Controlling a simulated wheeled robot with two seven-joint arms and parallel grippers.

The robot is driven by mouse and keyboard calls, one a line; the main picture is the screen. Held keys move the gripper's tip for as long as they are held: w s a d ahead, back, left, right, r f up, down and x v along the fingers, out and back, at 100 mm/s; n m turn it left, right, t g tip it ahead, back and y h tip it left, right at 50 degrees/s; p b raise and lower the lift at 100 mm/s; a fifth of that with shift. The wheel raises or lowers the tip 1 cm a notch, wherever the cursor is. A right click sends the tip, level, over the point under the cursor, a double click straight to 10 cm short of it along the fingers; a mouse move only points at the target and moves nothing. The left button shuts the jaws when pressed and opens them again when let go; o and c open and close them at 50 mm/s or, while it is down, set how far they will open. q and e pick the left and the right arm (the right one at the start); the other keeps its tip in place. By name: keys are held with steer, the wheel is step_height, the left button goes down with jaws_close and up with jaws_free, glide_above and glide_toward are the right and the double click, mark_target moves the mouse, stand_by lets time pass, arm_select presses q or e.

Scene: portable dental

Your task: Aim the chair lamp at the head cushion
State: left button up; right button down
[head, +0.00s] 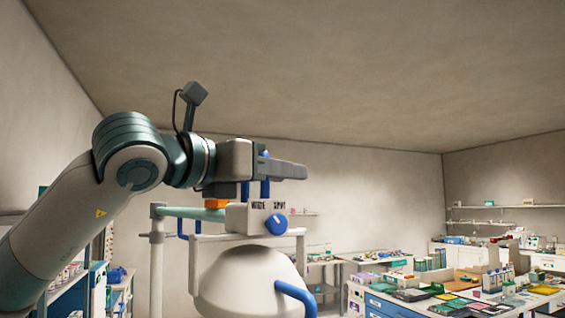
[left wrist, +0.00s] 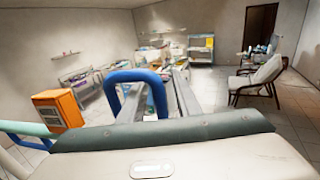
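The chair lamp's white rounded head (head: 245,275) hangs at the bottom centre of the head view, with a blue handle (head: 297,296) on its right and a blue knob (head: 277,224) above. My left gripper (head: 300,171) is level above it. In the left wrist view a blue loop handle (left wrist: 134,76) stands at the two grey fingers (left wrist: 165,98). One finger passes inside the loop, and the loop's right leg lies between the fingers, which look apart. Contact is unclear. A pale reclined chair (left wrist: 262,78) is at the right; its head cushion cannot be made out. My right gripper is out of view.
A pale green arm and white post (head: 157,255) stand left of the lamp. Shelves (head: 68,290) are at the left, and blue-drawer benches (head: 385,306) with supplies at the right. An orange box (left wrist: 57,108) shows in the left wrist view. Floor around the chair is clear.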

arm_select(q)
steer(key=shift+w+d, duration=0.15)
steer(key=shift+c, duration=0.5)
jaws_close()
